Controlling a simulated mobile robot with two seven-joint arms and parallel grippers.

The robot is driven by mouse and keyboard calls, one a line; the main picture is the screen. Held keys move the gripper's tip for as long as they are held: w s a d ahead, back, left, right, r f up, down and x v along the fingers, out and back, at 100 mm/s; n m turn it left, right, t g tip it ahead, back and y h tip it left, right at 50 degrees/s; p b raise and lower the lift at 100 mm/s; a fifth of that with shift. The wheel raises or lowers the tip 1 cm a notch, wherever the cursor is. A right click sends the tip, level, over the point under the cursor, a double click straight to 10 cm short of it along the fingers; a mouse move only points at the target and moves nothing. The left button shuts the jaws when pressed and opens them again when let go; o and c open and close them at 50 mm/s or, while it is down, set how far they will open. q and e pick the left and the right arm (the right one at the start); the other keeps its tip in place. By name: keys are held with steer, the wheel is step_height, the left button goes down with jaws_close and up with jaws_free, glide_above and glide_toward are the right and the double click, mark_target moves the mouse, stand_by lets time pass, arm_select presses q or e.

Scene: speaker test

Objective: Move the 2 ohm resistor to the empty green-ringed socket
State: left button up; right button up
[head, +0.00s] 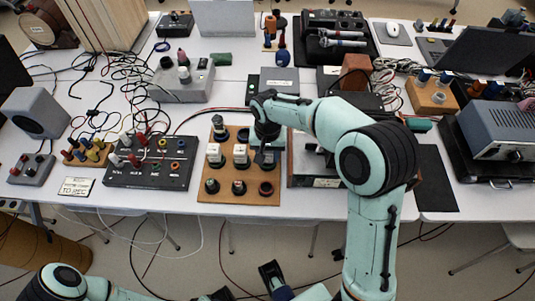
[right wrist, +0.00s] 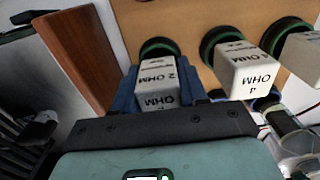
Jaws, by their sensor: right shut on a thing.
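The 2 ohm resistor (right wrist: 157,82) is a white block with black lettering. In the right wrist view it sits between the blue fingers of my right gripper (right wrist: 165,90), which is shut on it. A green-ringed socket (right wrist: 158,47) shows right behind the block; I cannot tell whether the block is seated or lifted. In the head view my right gripper (head: 266,152) is over the right column of the brown socket board (head: 226,173) and hides part of it. My left gripper (head: 274,277) is low at the bottom edge, away from the table; its opening is unclear.
The 4 ohm block (right wrist: 248,72) stands close beside the held one, with another white block (right wrist: 305,50) beyond. A black terminal box (head: 150,173) lies left of the board. A wooden-sided device (head: 315,166) stands close on its right.

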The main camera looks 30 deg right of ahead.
steer(key=shift+f, duration=0.15)
steer(key=shift+f, duration=0.25)
steer(key=o, duration=1.1)
steer(key=shift+r, duration=0.35)
step_height(320, 180, up, 12)
steer(key=shift+r+p, duration=0.1)
steer(key=shift+p, duration=1.05)
